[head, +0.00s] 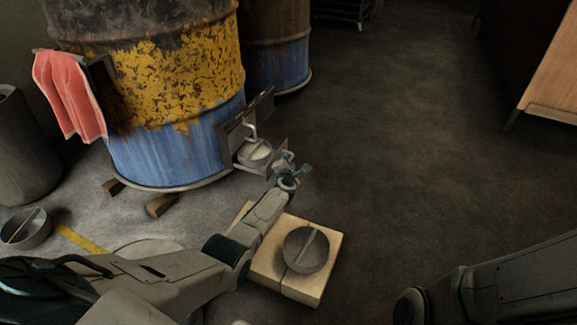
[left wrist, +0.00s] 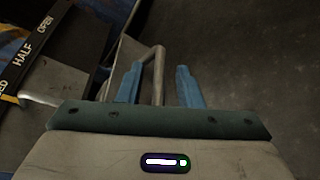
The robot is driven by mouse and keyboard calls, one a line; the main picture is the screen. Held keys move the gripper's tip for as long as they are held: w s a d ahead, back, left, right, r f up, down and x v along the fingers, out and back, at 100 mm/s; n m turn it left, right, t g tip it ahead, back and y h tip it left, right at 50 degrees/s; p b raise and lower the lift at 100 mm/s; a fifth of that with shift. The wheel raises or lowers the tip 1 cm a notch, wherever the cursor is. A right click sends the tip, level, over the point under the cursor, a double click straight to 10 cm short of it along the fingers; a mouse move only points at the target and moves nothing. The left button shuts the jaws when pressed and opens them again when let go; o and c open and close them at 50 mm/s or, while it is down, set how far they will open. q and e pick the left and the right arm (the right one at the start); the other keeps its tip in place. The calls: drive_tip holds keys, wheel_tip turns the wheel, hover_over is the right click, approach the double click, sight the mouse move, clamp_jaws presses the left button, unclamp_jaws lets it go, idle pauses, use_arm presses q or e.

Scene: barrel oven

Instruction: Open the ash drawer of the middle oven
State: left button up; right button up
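The blue and yellow barrel oven (head: 170,110) stands at the upper left of the head view. A grey metal plate, apparently the ash drawer front (head: 272,160), is low on its right side. My left gripper (head: 289,178) is at the outer side of this plate. In the left wrist view, a thin metal handle (left wrist: 159,72) stands between the two blue fingers of the left gripper (left wrist: 158,88), with gaps on both sides. The gripper is open around it. My right arm shows at the lower right of the head view; its gripper is outside the picture.
A label strip (left wrist: 38,47) reads HALF and OPEN. A round metal piece (head: 255,153) sits by the drawer. Another round pan (head: 306,250) lies on a wooden board (head: 285,285). A second barrel (head: 278,50) stands behind. The floor to the right is clear.

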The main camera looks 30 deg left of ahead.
use_arm(q)
drive_tip(key=shift+c, duration=0.4)
clamp_jaws()
drive_tip(key=d, duration=0.9)
drive_tip(key=shift+w+d+p, duration=0.3)
drive_tip(key=shift+d+p, duration=0.05)
drive_tip(key=shift+d, duration=0.05)
drive_tip(key=shift+o, duration=0.4)
unclamp_jaws()
drive_tip(key=shift+r, duration=0.1)
